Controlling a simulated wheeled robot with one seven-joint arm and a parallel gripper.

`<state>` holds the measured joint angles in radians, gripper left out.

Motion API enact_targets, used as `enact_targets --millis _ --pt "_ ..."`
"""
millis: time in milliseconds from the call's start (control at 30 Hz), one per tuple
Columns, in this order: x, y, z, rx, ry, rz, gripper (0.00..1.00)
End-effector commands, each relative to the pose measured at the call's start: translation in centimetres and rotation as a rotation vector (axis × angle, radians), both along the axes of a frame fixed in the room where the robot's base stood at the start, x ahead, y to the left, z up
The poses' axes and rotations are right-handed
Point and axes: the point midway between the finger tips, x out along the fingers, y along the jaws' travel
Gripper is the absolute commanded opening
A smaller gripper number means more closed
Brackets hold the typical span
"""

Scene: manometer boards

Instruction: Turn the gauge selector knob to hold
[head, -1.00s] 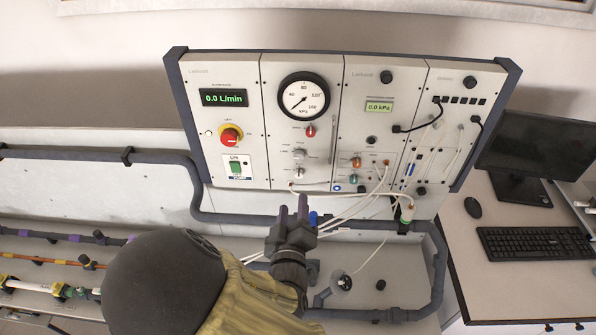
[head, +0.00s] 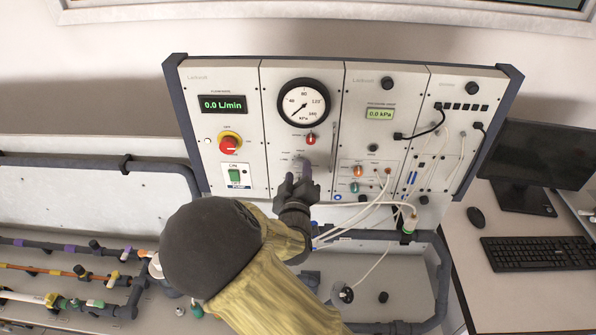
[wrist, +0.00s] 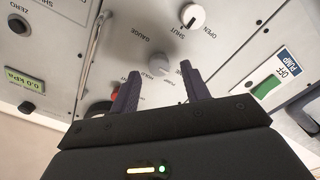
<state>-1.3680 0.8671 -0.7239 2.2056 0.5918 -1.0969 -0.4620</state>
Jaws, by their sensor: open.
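In the head view my gripper (head: 298,172) is in front of the panel below the round pressure dial (head: 303,103) and hides most of the knob area.
A red knob (head: 311,139) is under the dial. White hoses (head: 362,212) hang right of my gripper. A red stop button (head: 230,145) and a green pump switch (head: 235,176) are to the left.

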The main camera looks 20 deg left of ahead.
Motion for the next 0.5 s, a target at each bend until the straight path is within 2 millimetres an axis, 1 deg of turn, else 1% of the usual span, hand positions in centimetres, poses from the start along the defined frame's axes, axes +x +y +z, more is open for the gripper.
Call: enact_targets --millis 33,133,400,433,500 --pt "0.55 0.12 0.0 0.0 -0.001 -0.001 0.46" --pt "1.16 0.25 0.0 0.0 -0.001 -0.001 0.46" --pt "1.3 0.3 -0.01 0.0 0.0 0.0 0.46" --pt "1.3 0.3 -0.01 0.0 0.0 0.0 0.44" --pt "1.29 0.29 -0.01 0.0 0.0 0.0 0.31"
